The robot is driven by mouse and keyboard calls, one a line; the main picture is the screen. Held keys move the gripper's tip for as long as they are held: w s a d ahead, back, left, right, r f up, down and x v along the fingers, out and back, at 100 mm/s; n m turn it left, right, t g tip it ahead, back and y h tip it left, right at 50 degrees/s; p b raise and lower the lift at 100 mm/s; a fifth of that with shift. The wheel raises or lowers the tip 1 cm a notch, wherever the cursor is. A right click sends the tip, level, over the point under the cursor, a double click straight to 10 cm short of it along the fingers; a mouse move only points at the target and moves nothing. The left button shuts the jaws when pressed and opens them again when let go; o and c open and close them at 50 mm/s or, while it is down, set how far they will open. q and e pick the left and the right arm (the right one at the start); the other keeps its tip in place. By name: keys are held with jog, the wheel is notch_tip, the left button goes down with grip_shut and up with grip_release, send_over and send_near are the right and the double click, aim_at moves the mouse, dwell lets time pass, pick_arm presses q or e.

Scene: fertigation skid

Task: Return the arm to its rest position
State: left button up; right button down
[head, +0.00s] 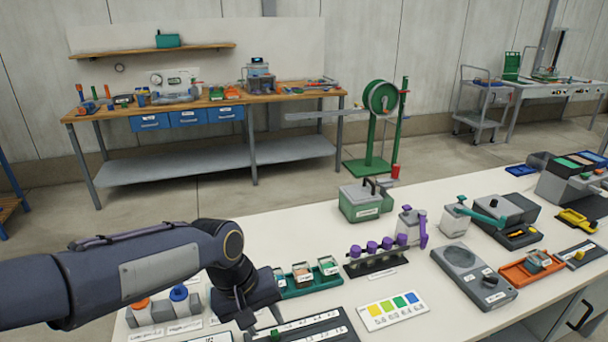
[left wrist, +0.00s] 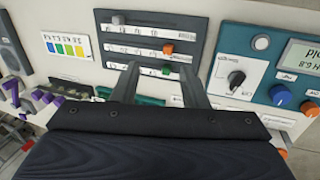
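My left arm (head: 150,270) reaches in from the left in the head view, over the near left part of the white bench. My right gripper is in neither view.
Near the gripper are a green tray of small containers (head: 283,292), a rack with purple-topped items (head: 374,267) and a colour card (head: 391,310). Orange and blue knobs (head: 179,293) sit beside the wrist. The left wrist view shows a teal-framed controller (left wrist: 265,75). Air above the bench looks clear.

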pick_arm(q)
jog(key=s+a+t, duration=0.2)
jog(key=s+a, duration=0.4)
jog(key=s, duration=0.2)
jog(key=s+a+m+t, duration=0.1)
jog(key=s+a+t, duration=0.1)
jog(key=s+a, duration=0.5)
jog(key=shift+s+r+m+t+h, duration=0.3)
jog(key=shift+s+r+t, duration=0.15)
jog(key=shift+s, duration=0.75)
